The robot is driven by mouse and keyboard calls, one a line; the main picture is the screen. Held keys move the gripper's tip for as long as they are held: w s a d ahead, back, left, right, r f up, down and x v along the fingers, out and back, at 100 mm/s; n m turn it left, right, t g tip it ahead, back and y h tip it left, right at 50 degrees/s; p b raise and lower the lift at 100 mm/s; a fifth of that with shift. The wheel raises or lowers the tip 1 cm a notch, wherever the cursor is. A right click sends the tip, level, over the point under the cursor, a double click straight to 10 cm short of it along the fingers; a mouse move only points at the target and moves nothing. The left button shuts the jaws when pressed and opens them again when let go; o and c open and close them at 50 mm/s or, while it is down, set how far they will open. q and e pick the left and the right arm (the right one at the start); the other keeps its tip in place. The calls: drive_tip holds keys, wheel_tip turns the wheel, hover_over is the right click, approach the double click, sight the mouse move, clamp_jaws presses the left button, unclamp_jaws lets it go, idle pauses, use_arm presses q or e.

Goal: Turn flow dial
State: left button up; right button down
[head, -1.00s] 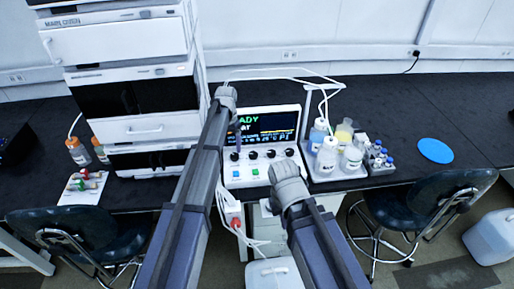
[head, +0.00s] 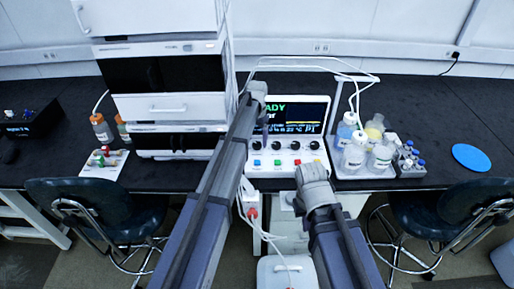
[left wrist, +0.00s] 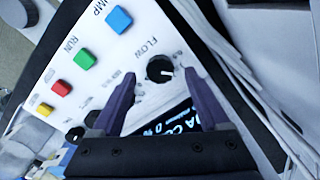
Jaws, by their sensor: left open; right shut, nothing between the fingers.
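The flow dial (left wrist: 160,68) is a round black knob with a white mark, beside the printed word FLOW on the white pump panel (left wrist: 110,55). In the left wrist view my open left gripper (left wrist: 158,76) has one finger on each side of the dial. I cannot tell whether either finger touches it. In the head view the pump (head: 290,160) stands at the bench's front edge, and my left gripper (head: 258,92) is over its left part, its fingertips unclear. My right gripper (head: 313,178) is shut and empty, in front of the pump's right side.
Coloured buttons (left wrist: 119,18) line the panel near the dial. A blue disc (head: 471,157) lies on clear bench at right.

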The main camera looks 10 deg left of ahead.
use_arm(q)
wheel_tip(320, 180, down, 2)
drive_tip(key=shift+f+b, duration=0.1)
drive_tip(key=shift+b, duration=0.5)
clamp_jaws()
